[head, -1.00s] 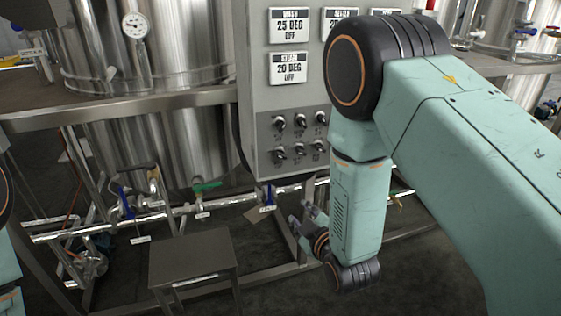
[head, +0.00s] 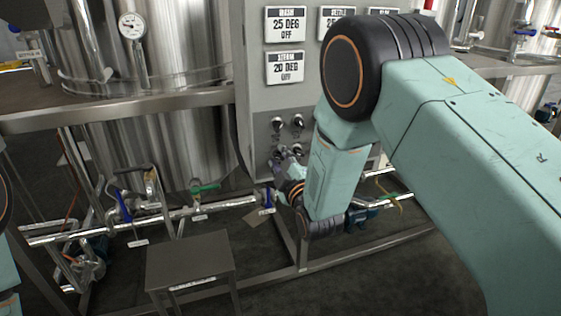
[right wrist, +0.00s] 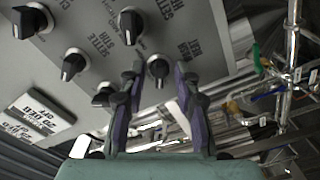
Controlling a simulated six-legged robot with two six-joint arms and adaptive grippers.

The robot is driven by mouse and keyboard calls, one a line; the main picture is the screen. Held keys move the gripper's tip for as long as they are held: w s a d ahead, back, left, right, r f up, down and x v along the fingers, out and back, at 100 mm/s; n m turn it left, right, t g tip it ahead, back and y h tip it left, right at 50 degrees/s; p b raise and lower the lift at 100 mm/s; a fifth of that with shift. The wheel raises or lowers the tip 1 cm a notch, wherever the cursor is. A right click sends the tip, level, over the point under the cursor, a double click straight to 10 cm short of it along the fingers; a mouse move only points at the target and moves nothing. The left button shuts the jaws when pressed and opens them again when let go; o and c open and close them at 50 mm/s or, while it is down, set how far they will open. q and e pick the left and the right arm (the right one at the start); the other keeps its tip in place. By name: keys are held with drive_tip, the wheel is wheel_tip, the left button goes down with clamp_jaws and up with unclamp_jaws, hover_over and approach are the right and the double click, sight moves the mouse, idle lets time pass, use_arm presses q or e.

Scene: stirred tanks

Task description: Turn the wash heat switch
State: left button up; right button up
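The wash heat switch appears to be the black knob (right wrist: 158,68) at the lower left of the grey control panel (right wrist: 75,28). My left gripper is out of view.
Other knobs (head: 296,123) sit close above and beside the gripper. Displays (head: 285,67) are higher on the panel. A pipe with a blue valve handle (head: 267,197) runs just below. A metal step stool (head: 190,260) stands at the lower left. A steel tank (head: 165,140) is left of the panel.

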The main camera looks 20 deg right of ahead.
drive_tip(key=shift+d, duration=0.1)
drive_tip(key=shift+c, duration=0.6)
clamp_jaws()
drive_tip(key=shift+m, duration=0.3)
drive_tip(key=m+p, duration=0.1)
drive_tip(key=m, duration=0.2)
drive_tip(key=shift+m, duration=0.3)
drive_tip(key=m+p, duration=0.1)
drive_tip(key=m, duration=0.2)
drive_tip(key=shift+m, duration=0.3)
drive_tip(key=m+p, duration=0.1)
drive_tip(key=m, duration=0.3)
drive_tip(key=shift+m+p, duration=0.3)
drive_tip(key=shift+m, duration=1.6)
